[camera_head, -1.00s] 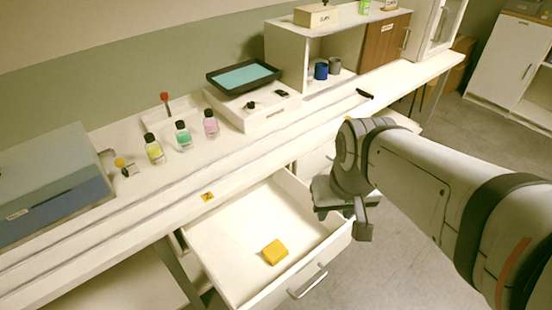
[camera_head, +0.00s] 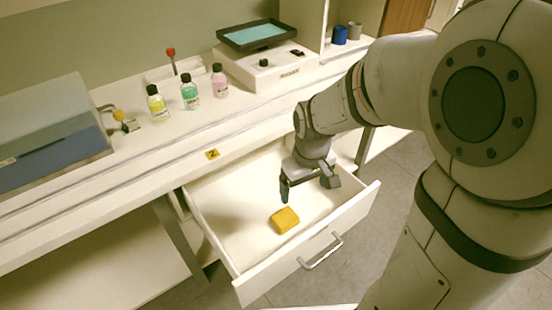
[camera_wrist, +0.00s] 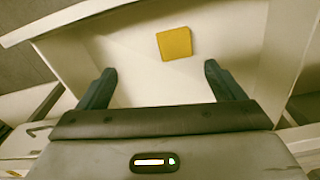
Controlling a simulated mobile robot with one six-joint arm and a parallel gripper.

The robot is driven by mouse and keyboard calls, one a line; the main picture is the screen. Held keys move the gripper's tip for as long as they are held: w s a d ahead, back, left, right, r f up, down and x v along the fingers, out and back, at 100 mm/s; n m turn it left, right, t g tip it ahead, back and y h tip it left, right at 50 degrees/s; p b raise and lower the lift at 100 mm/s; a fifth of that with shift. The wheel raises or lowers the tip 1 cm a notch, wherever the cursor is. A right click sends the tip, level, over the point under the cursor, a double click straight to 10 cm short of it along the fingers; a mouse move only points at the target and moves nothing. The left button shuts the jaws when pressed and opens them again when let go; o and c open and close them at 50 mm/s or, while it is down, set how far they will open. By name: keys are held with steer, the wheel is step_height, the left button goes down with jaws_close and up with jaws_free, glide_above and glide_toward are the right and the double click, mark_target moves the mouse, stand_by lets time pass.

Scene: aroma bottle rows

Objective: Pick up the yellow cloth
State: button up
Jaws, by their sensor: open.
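The yellow cloth (camera_head: 285,220) is a small folded block lying on the floor of the open white drawer (camera_head: 232,212). In the wrist view the cloth (camera_wrist: 174,43) lies ahead of the fingers, between their lines and a little right of centre. My gripper (camera_head: 308,190) is over the drawer, above and just behind the cloth, apart from it. In the wrist view my gripper (camera_wrist: 158,85) has its two dark fingers spread wide with nothing between them.
The drawer front has a metal handle (camera_head: 320,251). On the counter above stand a yellow bottle (camera_head: 157,104), a green bottle (camera_head: 190,93) and a pink bottle (camera_head: 220,82). A grey-blue box (camera_head: 50,125) stands at the left. The drawer floor around the cloth is bare.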

steer(key=n+b, duration=0.2)
steer(key=b, duration=0.1)
glide_above(285, 218)
steer(key=shift+g, duration=0.3)
step_height(285, 218, down, 11)
steer(key=shift+s+d+f, duration=0.1)
steer(key=shift+f, duration=0.05)
step_height(285, 218, down, 6)
steer(key=shift+r+b, duration=0.25)
steer(key=shift+b, duration=0.65)
steer(key=shift+c, duration=0.6)
steer(key=c, duration=0.9)
steer(key=shift+r, duration=0.1)
steer(key=shift+c, duration=0.2)
step_height(285, 218, up, 10)
steer(key=p, duration=0.2)
steer(key=shift+p, duration=0.35)
